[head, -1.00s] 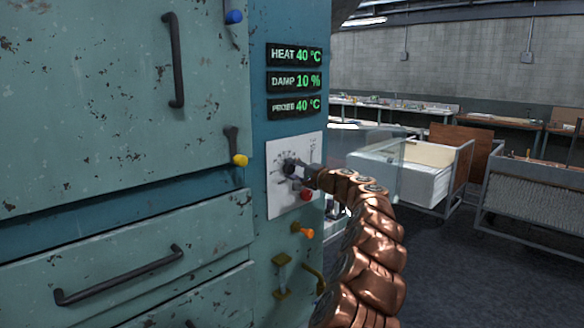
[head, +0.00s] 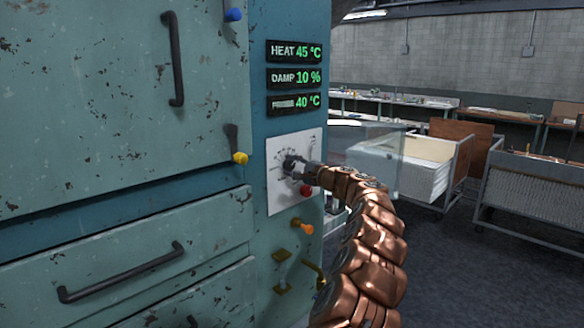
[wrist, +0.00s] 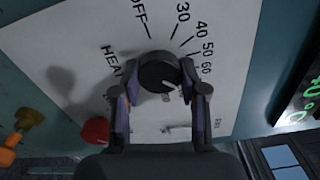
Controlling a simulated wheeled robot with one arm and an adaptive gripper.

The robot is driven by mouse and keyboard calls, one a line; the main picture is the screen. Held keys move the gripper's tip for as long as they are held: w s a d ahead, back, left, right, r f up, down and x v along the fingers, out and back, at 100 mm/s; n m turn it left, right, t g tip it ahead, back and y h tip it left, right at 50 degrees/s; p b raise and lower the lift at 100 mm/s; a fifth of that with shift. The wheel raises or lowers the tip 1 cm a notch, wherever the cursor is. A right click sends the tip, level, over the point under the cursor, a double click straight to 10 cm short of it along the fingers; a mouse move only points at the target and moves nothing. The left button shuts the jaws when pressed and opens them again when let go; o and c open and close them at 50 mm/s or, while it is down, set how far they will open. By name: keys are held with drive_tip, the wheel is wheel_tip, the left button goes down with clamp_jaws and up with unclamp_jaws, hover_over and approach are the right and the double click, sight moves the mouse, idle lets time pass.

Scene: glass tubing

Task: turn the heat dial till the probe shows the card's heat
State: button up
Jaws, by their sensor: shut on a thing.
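The heat dial (head: 290,164) is a dark round knob on a white panel (head: 284,203) marked OFF, 30, 40, 50, 60 in the wrist view. My gripper (wrist: 158,98) is shut on the dial (wrist: 160,72), one finger on each side of it. The heat display (head: 294,51) reads 45 °C. The probe display (head: 294,102) reads 40 °C. Between them the damp display (head: 294,77) reads 10 %. I see no card with a heat on it in either view.
A red knob (head: 306,190) sits just below the dial, close to my gripper. An orange knob (head: 303,226) and brass fittings (head: 282,272) are lower down. The cabinet's drawers and handles are at left. Carts (head: 420,165) stand at right with open floor before them.

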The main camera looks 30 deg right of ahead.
drive_tip(key=o, duration=1.1)
drive_tip(key=shift+o, duration=0.2)
drive_tip(key=shift+s, duration=0.1)
drive_tip(key=shift+v, duration=1)
drive_tip(key=v, duration=0.9)
drive_tip(key=shift+s, duration=0.4)
